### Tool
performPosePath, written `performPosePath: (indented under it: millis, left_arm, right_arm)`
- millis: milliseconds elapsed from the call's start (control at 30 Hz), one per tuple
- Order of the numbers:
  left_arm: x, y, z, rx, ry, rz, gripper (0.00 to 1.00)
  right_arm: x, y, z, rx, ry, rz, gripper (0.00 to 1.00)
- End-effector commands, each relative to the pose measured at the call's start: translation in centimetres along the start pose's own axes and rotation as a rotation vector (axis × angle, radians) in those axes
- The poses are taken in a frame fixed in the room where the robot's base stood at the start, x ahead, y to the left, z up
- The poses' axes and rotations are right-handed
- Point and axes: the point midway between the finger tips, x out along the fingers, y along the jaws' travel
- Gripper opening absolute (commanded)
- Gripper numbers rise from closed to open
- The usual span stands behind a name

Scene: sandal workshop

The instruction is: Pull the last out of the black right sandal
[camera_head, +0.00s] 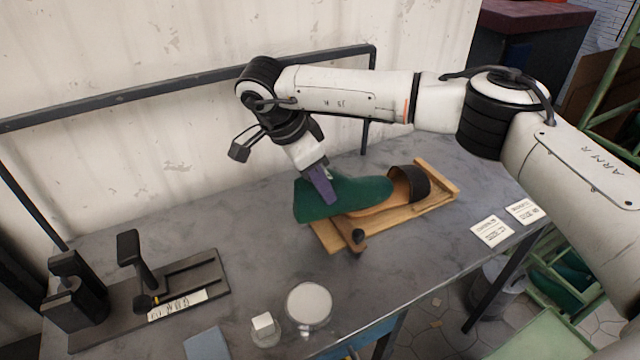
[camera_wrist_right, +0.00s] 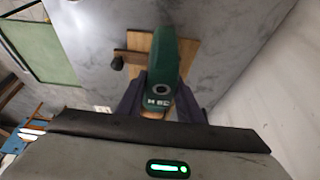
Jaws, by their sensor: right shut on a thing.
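The green last (camera_head: 350,196) lies along the sandal, its high heel end at the left and its toe end pointing right. The sandal (camera_head: 375,210) has a tan sole and a wide black strap (camera_head: 417,184), and rests on a wooden board (camera_head: 440,203). The last's toe end lies near the strap's opening; I cannot tell whether any of it is under the strap. My right gripper (camera_head: 324,193), with purple fingers, is shut on the last near its heel end. In the right wrist view the last (camera_wrist_right: 165,55) stands between the fingers. My left gripper is not in view.
A dark wooden knob (camera_head: 357,237) stands at the board's front edge. A black tool fixture (camera_head: 180,288) is at the left. Two white cards (camera_head: 492,231) lie right. A wall with a rail is behind.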

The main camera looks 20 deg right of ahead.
Motion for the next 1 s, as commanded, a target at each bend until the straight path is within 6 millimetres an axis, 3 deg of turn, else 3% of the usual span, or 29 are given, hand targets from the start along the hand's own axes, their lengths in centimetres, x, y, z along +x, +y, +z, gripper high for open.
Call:
performPosePath:
  millis: [600, 1000]
  left_arm:
    - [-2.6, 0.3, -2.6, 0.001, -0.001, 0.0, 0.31]
    - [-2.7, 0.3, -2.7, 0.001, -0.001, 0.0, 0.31]
  right_arm:
    - [-4.8, -0.1, -2.1, 0.001, 0.001, -0.002, 0.1]
    - [-5.2, -0.1, -2.2, 0.001, 0.001, -0.001, 0.1]
